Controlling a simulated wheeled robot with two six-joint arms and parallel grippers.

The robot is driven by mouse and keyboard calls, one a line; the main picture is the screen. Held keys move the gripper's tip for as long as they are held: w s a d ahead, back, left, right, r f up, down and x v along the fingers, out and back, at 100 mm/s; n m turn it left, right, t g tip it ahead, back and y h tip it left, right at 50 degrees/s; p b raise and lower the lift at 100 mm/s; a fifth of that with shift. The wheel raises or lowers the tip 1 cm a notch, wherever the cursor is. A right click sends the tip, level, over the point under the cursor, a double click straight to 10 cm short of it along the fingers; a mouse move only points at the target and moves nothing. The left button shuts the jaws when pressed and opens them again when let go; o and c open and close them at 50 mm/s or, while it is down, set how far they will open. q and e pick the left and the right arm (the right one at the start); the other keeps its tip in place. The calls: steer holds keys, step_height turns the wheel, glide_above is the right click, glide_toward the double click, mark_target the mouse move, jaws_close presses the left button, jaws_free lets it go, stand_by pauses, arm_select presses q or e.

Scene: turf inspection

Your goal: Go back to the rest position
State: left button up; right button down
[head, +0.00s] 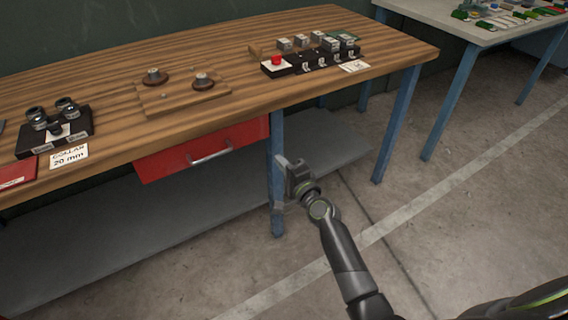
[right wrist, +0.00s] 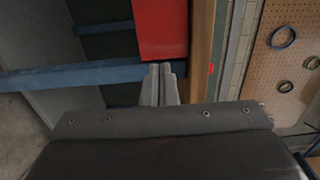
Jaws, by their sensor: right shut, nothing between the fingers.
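My right gripper (head: 284,182) is in front of the workbench in the head view, below the tabletop's front edge and beside a blue table leg. In the right wrist view its two fingers (right wrist: 160,84) are together with nothing between them. The red drawer (head: 203,150) under the bench lies to its left in the head view and shows in the right wrist view (right wrist: 162,28) beyond the fingertips. I cannot tell whether the gripper touches the leg. My left gripper is not in view.
The wooden workbench (head: 225,50) holds a black block with collars (head: 56,130), a wooden board with two round parts (head: 180,95) and a black rack with a red button (head: 300,62). A grey shelf (head: 200,218) lies below. A second table (head: 480,30) stands right; floor between is clear.

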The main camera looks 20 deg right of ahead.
steer(key=shift+s+d, duration=0.1)
steer(key=shift+s, duration=0.4)
